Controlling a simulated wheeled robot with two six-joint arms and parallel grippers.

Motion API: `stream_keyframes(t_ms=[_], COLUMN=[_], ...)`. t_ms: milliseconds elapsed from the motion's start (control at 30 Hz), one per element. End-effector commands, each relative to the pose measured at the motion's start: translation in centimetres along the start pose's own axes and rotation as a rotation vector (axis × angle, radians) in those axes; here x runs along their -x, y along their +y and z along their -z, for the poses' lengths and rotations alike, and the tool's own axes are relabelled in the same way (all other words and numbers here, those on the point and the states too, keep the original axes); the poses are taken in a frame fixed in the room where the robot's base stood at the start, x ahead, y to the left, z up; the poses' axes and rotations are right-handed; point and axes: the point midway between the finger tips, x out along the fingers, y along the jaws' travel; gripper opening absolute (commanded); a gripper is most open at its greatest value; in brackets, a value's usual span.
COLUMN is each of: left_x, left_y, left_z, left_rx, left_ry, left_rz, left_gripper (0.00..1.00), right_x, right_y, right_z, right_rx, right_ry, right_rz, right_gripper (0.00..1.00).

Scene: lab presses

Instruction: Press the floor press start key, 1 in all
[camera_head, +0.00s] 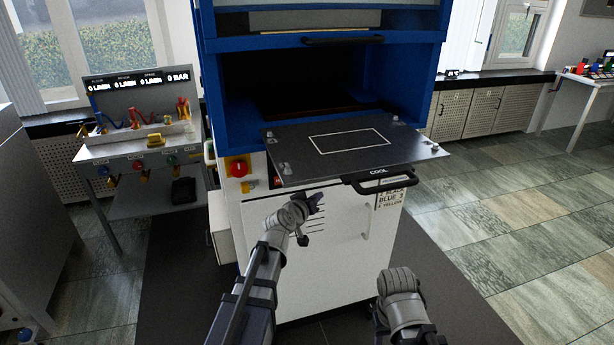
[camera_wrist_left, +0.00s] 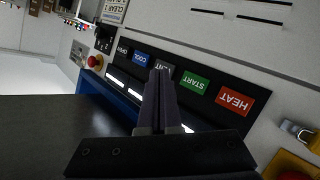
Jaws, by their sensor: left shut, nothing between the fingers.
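The floor press (camera_head: 215,120) stands ahead, blue above and white below. In the left wrist view its key row appears upside down. The green START key (camera_wrist_left: 195,82) lies between the red HEAT key (camera_wrist_left: 233,101) and a grey key (camera_wrist_left: 163,70), which my fingers partly cover. My left gripper (camera_head: 318,199) is shut and empty in front of the white body, below the pulled-out plate. In the left wrist view its fingertips (camera_wrist_left: 162,72) overlap the grey key, beside START. I cannot tell whether they touch the panel.
The dark plate (camera_head: 280,150) with a front handle (camera_head: 385,184) juts out above my left gripper. A red rotary switch (camera_head: 238,169) is on the press's left front. A side bench (camera_head: 140,150) stands left. Tiled floor (camera_head: 530,200) is clear at right.

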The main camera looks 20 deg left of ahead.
Motion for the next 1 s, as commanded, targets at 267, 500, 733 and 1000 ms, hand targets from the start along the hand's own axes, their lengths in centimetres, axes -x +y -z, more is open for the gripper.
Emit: stream_keyframes(t_ms=[267, 500, 733, 1000], left_x=[-1.9, -4.2, -5.6, -6.1], left_y=[-1.2, -2.9, -4.0, -4.4], left_z=[1.3, 2.9, 4.0, 4.4], left_rx=[0.000, 0.001, 0.000, 0.000], left_ry=[0.000, 0.000, -0.001, -0.001], left_rz=[0.001, 0.001, 0.001, -0.001], left_gripper=[0.00, 0.00, 0.00, 0.00], right_x=[0.0, 0.0, 0.0, 0.0], right_y=[0.0, 0.0, 0.0, 0.0], right_z=[0.0, 0.0, 0.0, 0.0], right_rx=[0.000, 0.000, 0.000, 0.000], right_ry=[0.000, 0.000, 0.000, 0.000], right_rz=[0.000, 0.000, 0.000, 0.000], right_gripper=[0.50, 0.50, 0.50, 0.50])
